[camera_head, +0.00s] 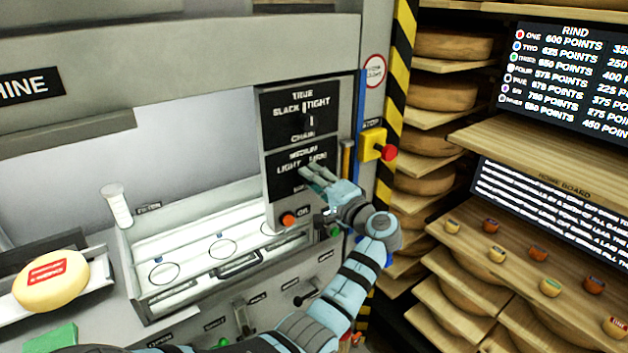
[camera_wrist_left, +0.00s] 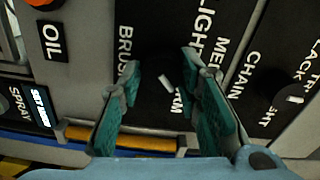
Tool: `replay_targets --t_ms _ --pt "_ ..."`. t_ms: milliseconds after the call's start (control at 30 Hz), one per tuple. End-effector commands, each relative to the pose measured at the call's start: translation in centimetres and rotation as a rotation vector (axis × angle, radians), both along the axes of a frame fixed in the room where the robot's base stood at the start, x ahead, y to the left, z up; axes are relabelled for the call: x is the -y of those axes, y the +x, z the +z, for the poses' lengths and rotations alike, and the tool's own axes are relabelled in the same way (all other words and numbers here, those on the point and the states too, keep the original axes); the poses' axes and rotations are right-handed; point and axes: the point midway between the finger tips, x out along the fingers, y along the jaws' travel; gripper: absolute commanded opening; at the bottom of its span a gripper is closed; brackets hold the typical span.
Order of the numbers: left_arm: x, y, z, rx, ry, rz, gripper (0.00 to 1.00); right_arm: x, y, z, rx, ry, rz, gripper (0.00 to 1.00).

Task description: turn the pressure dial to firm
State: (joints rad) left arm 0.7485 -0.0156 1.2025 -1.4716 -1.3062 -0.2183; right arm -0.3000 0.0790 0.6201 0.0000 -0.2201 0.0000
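The pressure dial (camera_wrist_left: 165,82) is a dark knob with a white mark on a black panel (camera_wrist_left: 140,25) lettered LIGHT, MEDIUM and BRUSH. The end of another word, "RM", shows beside the white mark, partly hidden by a finger. In the head view the same lower panel (camera_head: 284,183) is partly covered by my left gripper (camera_head: 322,181). In the left wrist view my left gripper (camera_wrist_left: 163,98) is open, its teal-padded fingers on either side of the dial. I cannot tell whether they touch it. My right gripper is not in view.
A second dial (camera_wrist_left: 290,98) marked CHAIN sits beside it. An orange button (camera_head: 288,219) is below the panel, and a yellow box with a red stop button (camera_head: 389,153) is to the right. Cheese shelves (camera_head: 440,110) stand at the right; a labelled cheese wheel (camera_head: 50,280) lies at left.

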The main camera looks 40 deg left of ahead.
Motion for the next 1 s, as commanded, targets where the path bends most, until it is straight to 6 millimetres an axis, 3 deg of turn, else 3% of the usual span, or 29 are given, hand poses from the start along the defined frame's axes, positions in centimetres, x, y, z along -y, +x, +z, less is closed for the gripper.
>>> replay_targets --t_ms 367,467,700,1000 --pt "0.1 0.0 0.2 0.005 0.002 0.000 0.49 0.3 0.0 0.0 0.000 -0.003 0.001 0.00" --pt "1.2 -0.3 0.1 0.005 -0.001 -0.002 0.49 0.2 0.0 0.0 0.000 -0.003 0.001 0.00" --pt "6.1 -1.7 0.1 0.004 -0.002 -0.002 0.49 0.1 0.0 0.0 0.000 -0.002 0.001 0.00" --pt "7.2 -2.1 0.2 0.004 0.002 0.000 0.49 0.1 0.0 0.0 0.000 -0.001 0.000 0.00"
